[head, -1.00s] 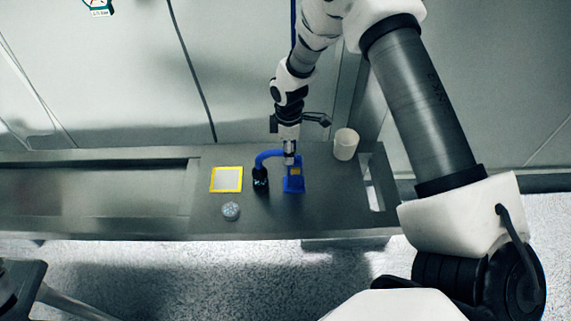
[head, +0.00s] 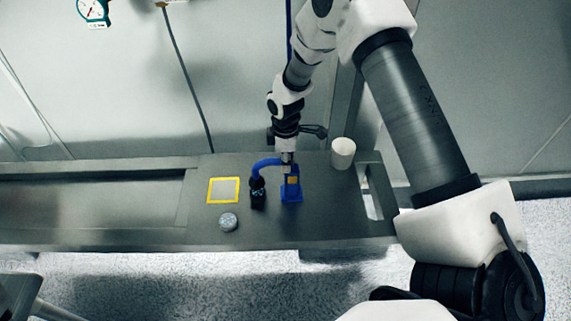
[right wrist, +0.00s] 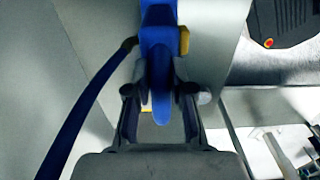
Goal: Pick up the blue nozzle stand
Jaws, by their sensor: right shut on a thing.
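The blue nozzle stand (head: 292,192) shows near the right part of the dark bench, with a small yellow patch on its front. A blue hose (head: 266,163) curves from its top to a black nozzle piece (head: 258,193) on its left. My right gripper (head: 288,160) is at the top of the stand, pointing down. In the right wrist view its fingers (right wrist: 160,98) are shut on the blue stand (right wrist: 158,40), which fills the gap between them. I cannot tell whether the stand's base touches the bench. My left gripper is not in view.
On the bench (head: 330,225), a white cup (head: 343,154) stands right of the stand. A yellow-framed square (head: 222,190) and a round grey piece (head: 228,222) lie to the left. A wall stands close behind. The bench's front strip is clear.

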